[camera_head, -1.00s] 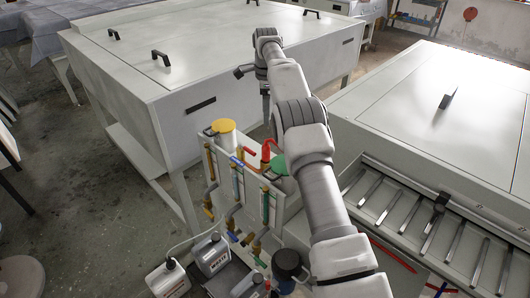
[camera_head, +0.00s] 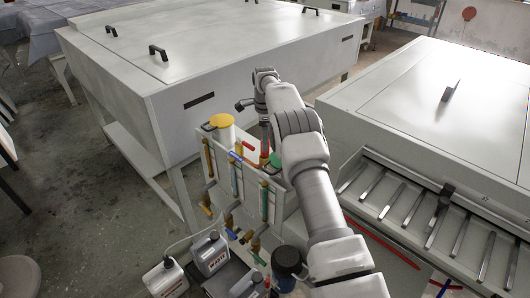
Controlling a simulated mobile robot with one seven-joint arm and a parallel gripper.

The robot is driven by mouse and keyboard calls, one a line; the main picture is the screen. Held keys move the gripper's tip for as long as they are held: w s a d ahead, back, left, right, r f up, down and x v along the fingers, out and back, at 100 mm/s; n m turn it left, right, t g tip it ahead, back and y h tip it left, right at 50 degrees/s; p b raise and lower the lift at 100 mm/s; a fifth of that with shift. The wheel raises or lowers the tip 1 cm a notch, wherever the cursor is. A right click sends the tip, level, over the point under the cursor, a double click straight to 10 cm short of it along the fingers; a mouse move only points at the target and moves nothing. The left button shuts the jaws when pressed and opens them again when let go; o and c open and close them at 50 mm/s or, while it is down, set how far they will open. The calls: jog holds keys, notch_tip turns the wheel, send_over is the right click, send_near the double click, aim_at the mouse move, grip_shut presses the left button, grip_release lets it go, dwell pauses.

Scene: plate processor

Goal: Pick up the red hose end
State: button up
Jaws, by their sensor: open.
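The red hose (camera_head: 264,143) shows as a short upright red piece at the back of the pump panel, between the yellow-lidded container and my arm. My gripper (camera_head: 264,120) hangs from the wrist, pointing down, just above this red piece. It is open, and its fingers are small and partly merged with the red piece in this view. I cannot tell whether they surround the hose end or touch it. My forearm hides part of the area to the right.
The pump panel (camera_head: 240,180) carries several pipes and valves. The yellow-lidded container (camera_head: 222,128) stands left of my gripper. A large white processor (camera_head: 230,60) is behind. Another machine with a roller tray (camera_head: 400,205) is at right. Canisters (camera_head: 210,255) stand in front.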

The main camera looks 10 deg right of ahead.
jog(key=shift+w+f, duration=0.15)
jog(key=shift+f, duration=1.55)
grip_shut()
